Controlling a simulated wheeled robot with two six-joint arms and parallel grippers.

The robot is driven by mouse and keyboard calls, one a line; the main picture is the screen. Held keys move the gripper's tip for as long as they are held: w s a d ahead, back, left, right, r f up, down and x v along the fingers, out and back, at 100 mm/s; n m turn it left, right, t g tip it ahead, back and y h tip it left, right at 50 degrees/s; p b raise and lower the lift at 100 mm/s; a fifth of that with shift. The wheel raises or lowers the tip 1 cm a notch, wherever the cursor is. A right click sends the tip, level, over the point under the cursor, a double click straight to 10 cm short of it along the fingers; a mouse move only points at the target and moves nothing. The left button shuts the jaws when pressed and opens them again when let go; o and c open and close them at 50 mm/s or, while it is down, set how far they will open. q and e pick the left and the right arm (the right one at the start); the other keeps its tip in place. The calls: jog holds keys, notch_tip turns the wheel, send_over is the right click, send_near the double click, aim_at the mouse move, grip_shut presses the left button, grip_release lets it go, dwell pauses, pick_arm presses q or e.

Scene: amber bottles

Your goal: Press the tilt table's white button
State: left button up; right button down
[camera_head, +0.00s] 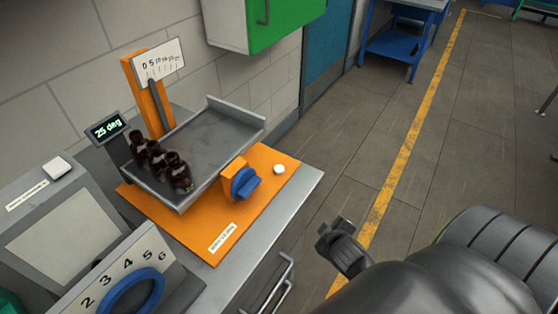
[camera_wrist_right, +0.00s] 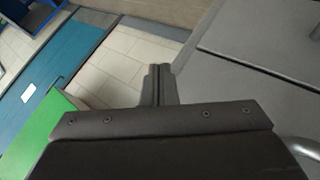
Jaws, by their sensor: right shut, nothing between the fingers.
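The tilt table's grey tray (camera_head: 215,140) is tilted over an orange base (camera_head: 262,190) on a grey bench. Several dark amber bottles (camera_head: 158,160) are gathered at the tray's lower left side. The white button (camera_head: 279,169) is on the orange base, right of a blue knob (camera_head: 244,184). A display (camera_head: 106,127) reads "25 deg". My right gripper (camera_head: 335,232) is in the air right of the bench's edge, apart from the button. Its fingers (camera_wrist_right: 158,72) are shut and empty in the right wrist view. My left gripper is not in view.
A panel with numbers and a blue ring (camera_head: 131,292) stands at the front left, by a grey device with a white button (camera_head: 57,168). A metal handle (camera_head: 270,285) sticks out from the bench front. A green-doored cabinet (camera_head: 270,22) hangs behind. Open floor lies right.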

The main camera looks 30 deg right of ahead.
jog(key=w+r+n+t+p, duration=0.1)
jog(key=w+r+n+t, duration=0.2)
jog(key=r, duration=0.6)
jog(key=w+a+r+n+t, duration=0.1)
jog(key=w+r+n+t, duration=0.25)
jog(key=r, duration=0.65)
jog(key=w+r+n+t+p, duration=0.1)
jog(key=w+r+n+t, duration=0.2)
jog(key=r, duration=0.6)
jog(key=w+a+r+n+g+y, duration=0.25)
jog(key=a+n+y, duration=0.5)
jog(key=n, duration=0.75)
jog(key=w+a+r+n+g+y, duration=0.2)
jog(key=a+r+n+y, duration=0.25)
jog(key=n+y, duration=0.8)
jog(key=w+d+f+n+g+h, duration=0.1)
jog(key=d+f+n+g+h, duration=0.5)
jog(key=n+h, duration=0.4)
jog(key=shift+w+d+f+n, duration=0.25)
jog(key=shift+d+f, duration=0.35)
jog(key=shift+d, duration=0.3)
jog(key=shift+f, duration=0.1)
